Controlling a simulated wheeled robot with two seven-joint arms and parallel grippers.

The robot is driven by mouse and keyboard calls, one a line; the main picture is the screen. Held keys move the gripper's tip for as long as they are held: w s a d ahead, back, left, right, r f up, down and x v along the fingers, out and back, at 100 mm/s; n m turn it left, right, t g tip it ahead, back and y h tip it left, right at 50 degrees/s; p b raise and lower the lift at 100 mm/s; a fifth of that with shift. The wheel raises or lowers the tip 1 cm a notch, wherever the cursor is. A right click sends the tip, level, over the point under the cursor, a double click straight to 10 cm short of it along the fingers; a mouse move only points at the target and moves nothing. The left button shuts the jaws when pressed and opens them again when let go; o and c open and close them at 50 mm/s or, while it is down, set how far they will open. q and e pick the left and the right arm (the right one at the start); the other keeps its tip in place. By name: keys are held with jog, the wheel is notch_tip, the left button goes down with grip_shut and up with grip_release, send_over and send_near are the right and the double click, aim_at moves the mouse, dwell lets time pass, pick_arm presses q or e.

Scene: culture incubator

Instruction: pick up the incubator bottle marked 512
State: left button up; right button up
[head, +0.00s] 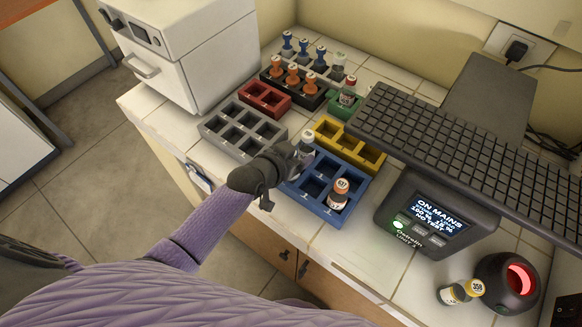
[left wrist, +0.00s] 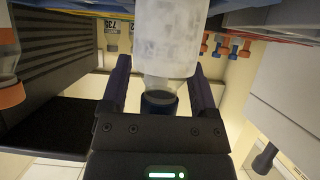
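My left gripper (head: 285,165) is at the left corner of the blue rack (head: 325,212). A pale bottle (head: 305,150) stands by its fingers. In the left wrist view this bottle (left wrist: 168,35) has a cloudy body and a dark cap, and sits between the two fingers (left wrist: 160,90) of the open gripper. Gaps show between the fingers and the bottle's neck. I cannot read a number on it. An orange-capped bottle (head: 338,193) stands in the blue rack; its number is too small to read. No 512 is legible. My right gripper is not in view.
Grey (head: 240,130), yellow (head: 350,145) and red (head: 264,98) racks stand nearby. A display unit (head: 437,215) and dark grille (head: 470,150) are right. A bottle marked 359 (head: 475,288) is by a red-lit device (head: 507,282).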

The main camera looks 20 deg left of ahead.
pick_arm(q)
grip_shut()
